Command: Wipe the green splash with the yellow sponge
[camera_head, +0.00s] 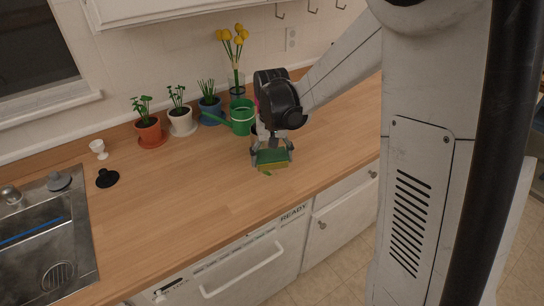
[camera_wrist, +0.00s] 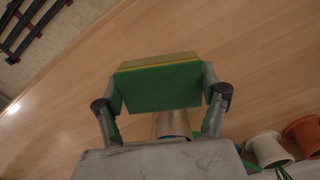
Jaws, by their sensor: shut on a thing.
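The yellow sponge (camera_head: 271,158) has a green scouring face and a yellow layer. In the wrist view the sponge (camera_wrist: 160,86) sits between the two fingers of my gripper (camera_wrist: 162,90), green face toward the camera. My gripper (camera_head: 271,155) is shut on it, low over the wooden counter. I cannot tell whether the sponge touches the counter. A small part of the green splash (camera_head: 266,173) shows on the counter just below the sponge in the head view. The sponge and gripper may hide more of it. The splash is not visible in the wrist view.
A green watering can (camera_head: 241,118), a vase of yellow flowers (camera_head: 237,85) and several potted herbs (camera_head: 181,121) stand along the wall behind my gripper. A sink (camera_head: 45,235) is at the left. The counter (camera_head: 190,195) is clear at front left.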

